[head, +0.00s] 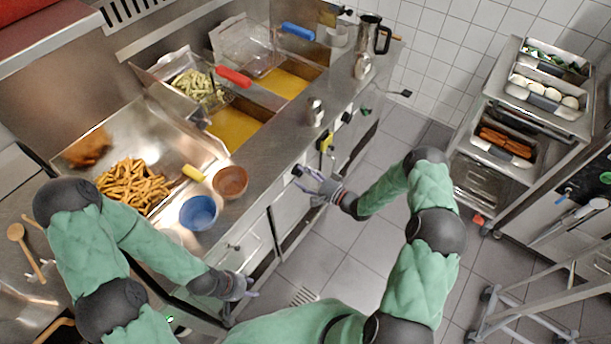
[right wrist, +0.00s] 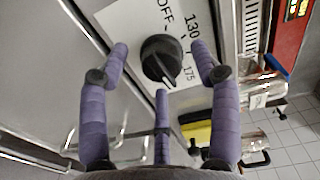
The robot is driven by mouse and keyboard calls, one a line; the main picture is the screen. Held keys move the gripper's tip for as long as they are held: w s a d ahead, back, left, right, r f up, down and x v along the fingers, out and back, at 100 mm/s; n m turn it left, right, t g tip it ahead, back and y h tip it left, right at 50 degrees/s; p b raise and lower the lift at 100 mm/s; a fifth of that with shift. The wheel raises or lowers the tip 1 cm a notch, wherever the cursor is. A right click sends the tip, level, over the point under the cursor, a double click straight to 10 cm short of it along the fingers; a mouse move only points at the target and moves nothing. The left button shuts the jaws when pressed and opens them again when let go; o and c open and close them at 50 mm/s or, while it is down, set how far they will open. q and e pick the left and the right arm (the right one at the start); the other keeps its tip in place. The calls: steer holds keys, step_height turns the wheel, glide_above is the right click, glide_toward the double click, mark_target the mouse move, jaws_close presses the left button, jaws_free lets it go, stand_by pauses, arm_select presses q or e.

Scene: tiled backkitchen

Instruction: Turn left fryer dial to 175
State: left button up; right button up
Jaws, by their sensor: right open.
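The left fryer dial (right wrist: 161,60) is a black round knob on a pale plate marked OFF, 130 and 175 in the right wrist view. Its white pointer mark is at the knob's lower edge, near the 175 label; I cannot tell if it lines up exactly. In the head view the dial (head: 298,170) is on the fryer front. My right gripper (head: 313,182) is open around the dial, its purple fingers (right wrist: 160,65) spread on several sides, with visible gaps. My left gripper (head: 246,288) hangs empty by the counter front; its finger opening is unclear.
The fryer has two oil wells (head: 236,127) with baskets, one with a red handle (head: 233,77). A yellow item (head: 326,142) is on the front panel beside the dial. A blue bowl (head: 199,213) and brown bowl (head: 230,182) sit near the counter edge.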

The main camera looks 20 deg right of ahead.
steer(key=c, duration=1.1)
steer(key=shift+s+a+f+n+b, duration=0.1)
steer(key=shift+f+n+b, duration=0.05)
steer(key=shift+n+b, duration=1.75)
steer(key=shift+c, duration=0.2)
steer(key=shift+p, duration=0.3)
steer(key=o, duration=1.1)
steer(key=shift+o, duration=0.2)
